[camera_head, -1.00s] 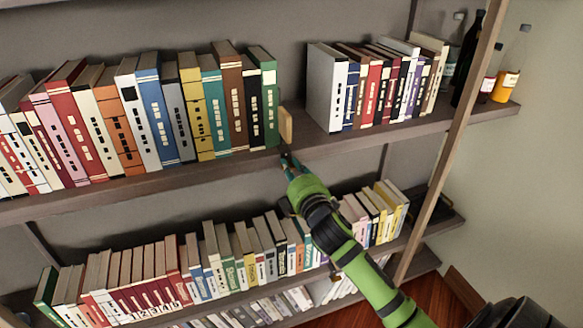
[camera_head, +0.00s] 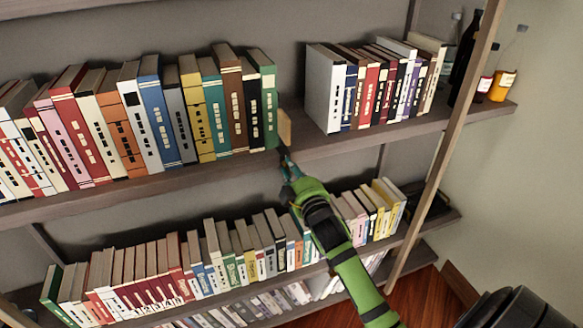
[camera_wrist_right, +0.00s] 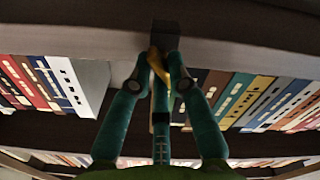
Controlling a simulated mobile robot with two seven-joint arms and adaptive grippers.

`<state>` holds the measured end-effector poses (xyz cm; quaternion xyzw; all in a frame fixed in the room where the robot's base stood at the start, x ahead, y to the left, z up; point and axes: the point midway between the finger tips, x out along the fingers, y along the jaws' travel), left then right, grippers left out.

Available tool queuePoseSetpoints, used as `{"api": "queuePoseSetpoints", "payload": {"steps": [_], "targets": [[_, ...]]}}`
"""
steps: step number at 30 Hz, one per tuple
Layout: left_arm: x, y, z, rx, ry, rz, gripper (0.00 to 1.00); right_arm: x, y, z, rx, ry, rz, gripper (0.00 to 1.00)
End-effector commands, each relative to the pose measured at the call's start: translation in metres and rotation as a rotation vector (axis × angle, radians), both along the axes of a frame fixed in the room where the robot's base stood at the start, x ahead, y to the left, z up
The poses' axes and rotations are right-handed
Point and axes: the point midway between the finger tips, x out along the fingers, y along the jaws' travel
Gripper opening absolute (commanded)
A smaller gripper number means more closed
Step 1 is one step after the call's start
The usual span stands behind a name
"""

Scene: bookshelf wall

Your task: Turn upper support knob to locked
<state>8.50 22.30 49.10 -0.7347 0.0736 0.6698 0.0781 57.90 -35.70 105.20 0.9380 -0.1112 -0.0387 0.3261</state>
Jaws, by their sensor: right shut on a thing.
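The upper support knob shows in the right wrist view as a dark block (camera_wrist_right: 165,36) under the shelf edge with a yellow lever (camera_wrist_right: 157,64) hanging from it. My right gripper (camera_wrist_right: 161,72) has its teal fingers closed around the lever. In the head view my right gripper (camera_head: 287,163) reaches up to the front edge of the upper shelf (camera_head: 340,140), just below a small wooden upright piece (camera_head: 285,128). The knob is too small and too covered there to read its setting. My left gripper is not in view.
A long row of books (camera_head: 150,110) stands left of the wooden piece, and a shorter row (camera_head: 375,85) stands to its right. Bottles (camera_head: 503,75) stand at the far right end. A lower shelf of books (camera_head: 215,255) lies below, close to my forearm. A slanted wooden post (camera_head: 455,130) stands at right.

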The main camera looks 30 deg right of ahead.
Motion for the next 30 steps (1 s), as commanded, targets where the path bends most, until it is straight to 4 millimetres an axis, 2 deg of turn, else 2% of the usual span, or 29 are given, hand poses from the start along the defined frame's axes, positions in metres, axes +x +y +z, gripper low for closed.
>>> {"api": "queuePoseSetpoints", "payload": {"steps": [20, 21, 22, 30], "targets": [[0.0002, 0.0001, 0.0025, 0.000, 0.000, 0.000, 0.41, 0.0001, -0.0001, 0.0003, 0.057, -0.015, 0.000, 0.00], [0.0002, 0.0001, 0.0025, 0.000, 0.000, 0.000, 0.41, 0.0001, -0.0001, 0.0003, 0.057, -0.015, 0.000, 0.30], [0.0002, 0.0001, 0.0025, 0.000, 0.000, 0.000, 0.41, 0.0001, -0.0001, 0.0003, 0.057, -0.015, 0.000, 0.41], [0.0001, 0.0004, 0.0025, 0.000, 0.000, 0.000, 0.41, 0.0001, 0.0000, 0.0001, 0.056, -0.014, 0.001, 0.41]]}}
